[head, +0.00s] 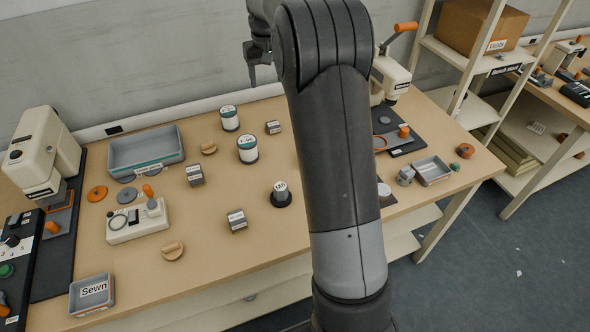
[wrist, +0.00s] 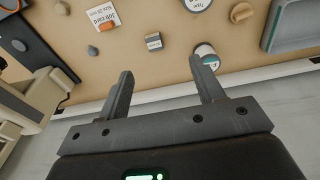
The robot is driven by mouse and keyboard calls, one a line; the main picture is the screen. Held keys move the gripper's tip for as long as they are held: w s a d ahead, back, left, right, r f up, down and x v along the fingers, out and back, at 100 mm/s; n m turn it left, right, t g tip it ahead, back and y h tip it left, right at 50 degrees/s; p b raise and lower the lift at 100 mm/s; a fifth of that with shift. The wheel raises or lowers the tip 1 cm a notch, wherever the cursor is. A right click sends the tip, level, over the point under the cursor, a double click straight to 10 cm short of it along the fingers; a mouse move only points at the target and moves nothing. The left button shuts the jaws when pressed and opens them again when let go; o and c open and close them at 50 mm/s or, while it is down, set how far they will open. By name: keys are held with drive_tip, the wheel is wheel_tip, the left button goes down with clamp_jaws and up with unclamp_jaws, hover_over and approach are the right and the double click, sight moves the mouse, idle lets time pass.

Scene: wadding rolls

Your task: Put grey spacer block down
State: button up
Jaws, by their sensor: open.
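Small grey blocks with white labels stand apart on the tan table: one at the back (head: 273,127), one left of centre (head: 194,174) and one nearer the front (head: 236,219). Their labels are too small to read, so I cannot tell which is the spacer block. The back one also shows in the wrist view (wrist: 153,41), beyond my fingertips. My gripper (wrist: 160,80) is open with nothing between its fingers. In the head view it is raised high near the back wall (head: 262,72), above the table and touching no block.
Two labelled rolls (head: 247,149) stand near the back block. A grey tray (head: 146,150) lies at the back left. A cream press (head: 40,155) stands at the far left, another machine (head: 390,78) behind my arm. My arm hides part of the table.

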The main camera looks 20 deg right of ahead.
drive_tip(key=s+a+r+t, duration=0.1)
drive_tip(key=s+a+r, duration=0.15)
drive_tip(key=s, duration=0.45)
drive_tip(key=s+a+r, duration=0.1)
drive_tip(key=s+r, duration=0.3)
drive_tip(key=s, duration=0.2)
drive_tip(key=s+a+r+t, duration=0.1)
drive_tip(key=s+a+r, duration=0.15)
drive_tip(key=s, duration=0.45)
drive_tip(key=s+a+f+t, duration=0.1)
drive_tip(key=s+f, duration=0.1)
drive_tip(key=s, duration=0.8)
drive_tip(key=s+f+t, duration=0.1)
drive_tip(key=s+f, duration=0.1)
drive_tip(key=s, duration=0.8)
drive_tip(key=shift+s+a+f, duration=0.35)
drive_tip(key=shift+f, duration=0.05)
drive_tip(key=shift+o, duration=0.5)
